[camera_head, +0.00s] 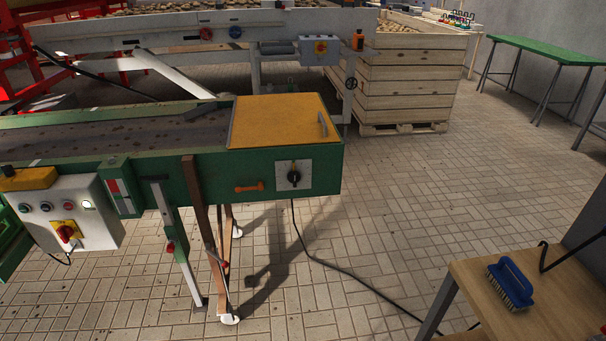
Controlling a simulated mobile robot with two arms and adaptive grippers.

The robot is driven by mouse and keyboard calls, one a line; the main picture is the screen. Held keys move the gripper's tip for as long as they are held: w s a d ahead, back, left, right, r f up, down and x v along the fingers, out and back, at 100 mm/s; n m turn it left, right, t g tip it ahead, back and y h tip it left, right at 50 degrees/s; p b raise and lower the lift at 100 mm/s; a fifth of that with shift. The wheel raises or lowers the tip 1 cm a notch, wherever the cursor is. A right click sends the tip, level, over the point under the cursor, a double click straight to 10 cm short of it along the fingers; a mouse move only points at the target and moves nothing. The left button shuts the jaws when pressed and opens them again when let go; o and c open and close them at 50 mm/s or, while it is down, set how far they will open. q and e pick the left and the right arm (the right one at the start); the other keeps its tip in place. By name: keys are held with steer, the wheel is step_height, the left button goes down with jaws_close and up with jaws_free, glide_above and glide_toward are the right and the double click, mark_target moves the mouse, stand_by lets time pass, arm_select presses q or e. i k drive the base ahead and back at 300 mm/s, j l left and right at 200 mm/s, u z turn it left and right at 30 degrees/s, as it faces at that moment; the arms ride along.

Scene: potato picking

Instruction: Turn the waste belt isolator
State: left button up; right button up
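A black rotary switch (294,178) sits on a light grey plate (280,184) on the green side of the belt (222,178), below its yellow cover (280,121). It looks like the isolator, but I see no readable label; its exact setting is too small to tell. A red knob on a yellow plate (66,233) is on the control box (95,215) at left. Another red-and-yellow switch (320,47) is on a grey box at the back. Neither of my grippers is in view.
A black cable runs from under the belt's end across the tiled floor. A wooden table (535,290) with a blue brush (510,283) stands at bottom right. A wooden crate (405,85) is behind. The floor (450,185) right of the belt is mostly clear.

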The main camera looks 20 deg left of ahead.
mark_target(66, 232)
steer(key=u, duration=2.3)
